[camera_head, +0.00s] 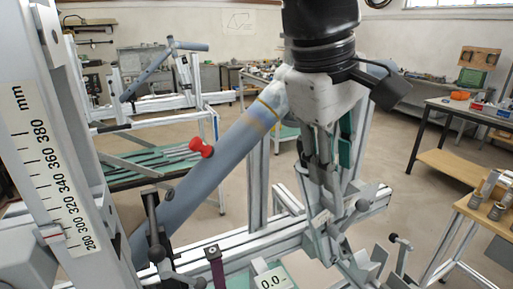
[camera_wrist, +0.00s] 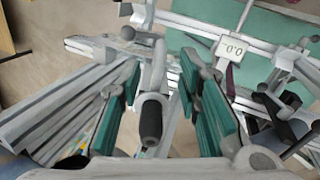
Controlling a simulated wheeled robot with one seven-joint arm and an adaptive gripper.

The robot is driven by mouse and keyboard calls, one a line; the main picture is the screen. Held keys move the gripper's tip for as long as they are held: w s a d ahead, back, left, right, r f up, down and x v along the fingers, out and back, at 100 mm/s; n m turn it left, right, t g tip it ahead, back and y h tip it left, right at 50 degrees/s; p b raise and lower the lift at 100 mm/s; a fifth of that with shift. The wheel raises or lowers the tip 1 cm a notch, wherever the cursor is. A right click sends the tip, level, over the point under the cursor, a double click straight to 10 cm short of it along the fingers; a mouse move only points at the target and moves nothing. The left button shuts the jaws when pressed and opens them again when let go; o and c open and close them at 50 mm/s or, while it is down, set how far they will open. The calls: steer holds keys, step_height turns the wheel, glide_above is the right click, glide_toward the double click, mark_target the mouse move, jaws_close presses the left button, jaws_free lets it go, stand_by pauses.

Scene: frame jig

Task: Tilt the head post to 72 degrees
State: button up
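My gripper (camera_head: 325,190) points downward over the right part of the jig. In the wrist view its two green-padded fingers (camera_wrist: 159,85) stand apart. A lever with a black grip (camera_wrist: 151,120) shows in the gap between them. I see a gap on both sides of the grip; contact is not visible. A small white display (camera_head: 270,280) reads 0.0; it also shows in the wrist view (camera_wrist: 229,48). A blue-grey tube (camera_head: 205,170) slants up to the right behind my gripper. I cannot tell for certain which part is the head post.
A post with a millimetre scale (camera_head: 45,170) stands close at the left. A red knob (camera_head: 201,148) sits by the tube. Clamp levers (camera_head: 155,228) rise along the jig. A bench with metal parts (camera_head: 490,205) is at the right. Another jig (camera_head: 165,65) stands behind.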

steer(key=v, duration=0.5)
steer(key=c, duration=0.5)
steer(key=shift+n, duration=0.4)
jaws_close()
steer(key=a+r+n+t+h+p, duration=0.15)
steer(key=a+n+p, duration=0.6)
steer(key=n, duration=1.25)
steer(key=w+x, duration=0.1)
steer(key=x, duration=0.9)
steer(key=shift+a, duration=0.35)
